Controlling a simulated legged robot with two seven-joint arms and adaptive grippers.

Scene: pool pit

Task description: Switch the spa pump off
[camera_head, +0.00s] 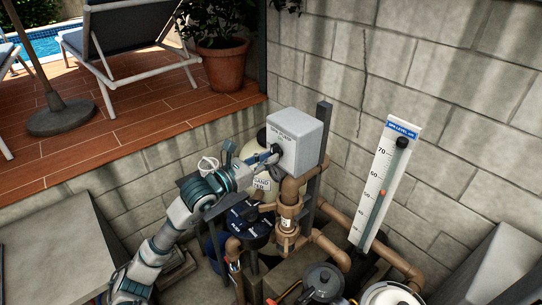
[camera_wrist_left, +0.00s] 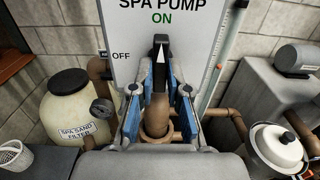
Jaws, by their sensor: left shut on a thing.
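The grey spa pump box (camera_head: 300,138) is mounted at the pit wall in the head view. In the left wrist view its front panel (camera_wrist_left: 120,25) reads SPA PUMP, with ON at the top and OFF to the left. A black switch knob (camera_wrist_left: 161,46) with a white pointer points up at ON. My left gripper (camera_head: 272,155) reaches the box's front from the left. In the left wrist view its two blue-padded fingers (camera_wrist_left: 160,85) stand on either side of the knob, shut on it. My right gripper is not in view.
Brown pipes (camera_head: 326,244) run below the box. A cream spa sand filter tank (camera_wrist_left: 73,108) with a dark gauge stands to the left. A white-lidded housing (camera_wrist_left: 277,148) is at lower right. A spa level gauge (camera_head: 384,188) leans right of the box. The raised wooden deck's edge is behind left.

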